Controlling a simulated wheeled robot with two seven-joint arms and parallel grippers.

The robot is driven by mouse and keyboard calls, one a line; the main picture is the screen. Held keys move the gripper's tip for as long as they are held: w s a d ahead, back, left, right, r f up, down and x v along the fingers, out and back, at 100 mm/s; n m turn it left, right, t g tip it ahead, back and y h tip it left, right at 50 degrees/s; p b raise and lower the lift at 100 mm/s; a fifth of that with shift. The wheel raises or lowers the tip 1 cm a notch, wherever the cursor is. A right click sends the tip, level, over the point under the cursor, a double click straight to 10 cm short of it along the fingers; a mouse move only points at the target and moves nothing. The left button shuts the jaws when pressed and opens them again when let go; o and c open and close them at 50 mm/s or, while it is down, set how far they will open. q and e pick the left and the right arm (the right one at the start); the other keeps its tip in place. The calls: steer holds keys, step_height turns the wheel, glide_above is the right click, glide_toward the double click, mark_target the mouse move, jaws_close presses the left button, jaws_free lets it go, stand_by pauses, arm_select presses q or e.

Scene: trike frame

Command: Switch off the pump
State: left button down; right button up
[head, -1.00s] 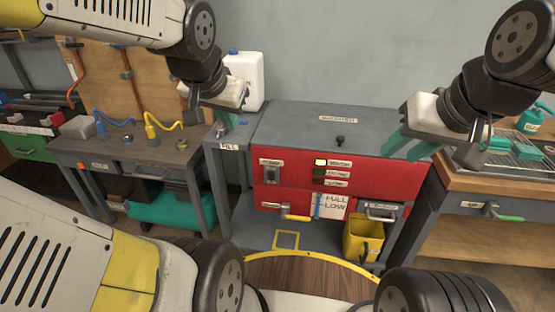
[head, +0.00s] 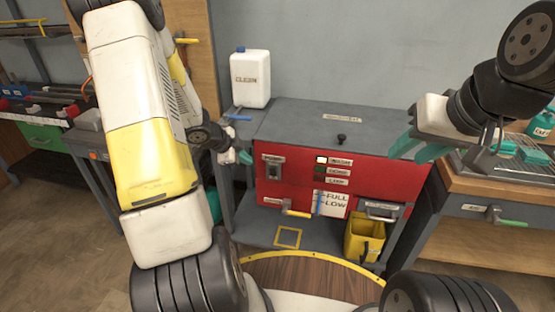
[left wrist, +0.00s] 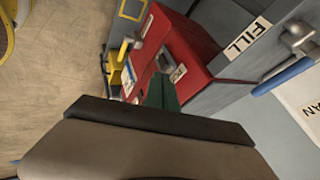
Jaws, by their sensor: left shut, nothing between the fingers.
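A red cabinet (head: 385,175) with a grey lid stands in the middle of the head view. A switch box (head: 273,168) with a small label above it sits at the left of its front. To the right, the top lamp (head: 321,160) is lit pale yellow, with dark lamps below it. My left gripper (head: 246,158) is shut and empty, just left of the switch box; I cannot tell whether they touch. In the left wrist view its green fingers (left wrist: 162,93) point at the red front, near the dark switch (left wrist: 163,60). My right gripper (head: 408,148) is open and empty at the cabinet's right.
A white jug (head: 250,78) stands behind the cabinet, left of the lid. A yellow-handled valve (head: 295,213) and a yellow bucket (head: 364,238) are low on the front. A blue lever (left wrist: 288,76) is beside the FILL label. A bench with a rack (head: 500,165) stands at right.

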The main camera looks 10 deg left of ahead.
arm_select(q)
steer(key=shift+s+d+f+m+g+h, duration=0.15)
steer(key=shift+s+d+f+h, duration=0.1)
steer(key=shift+f, duration=0.25)
steer(key=shift+s+d+f+m+g+h, duration=0.1)
steer(key=shift+s+d+f+m+h, duration=0.1)
steer(key=shift+f, duration=0.25)
steer(key=shift+s+d+f+m+g+h, duration=0.15)
steer(key=shift+s+d+f, duration=0.1)
steer(key=shift+f, duration=0.25)
steer(key=shift+a, duration=0.1)
glide_toward(273, 172)
steer(key=shift+s+f+x, duration=0.1)
steer(key=shift+s+x, duration=0.05)
steer(key=shift+x, duration=0.85)
steer(key=shift+s+f+x, duration=0.1)
steer(key=shift+s+x, duration=0.05)
steer(key=shift+x, duration=0.9)
steer(key=shift+s+x, duration=0.15)
steer(key=shift+x, duration=0.85)
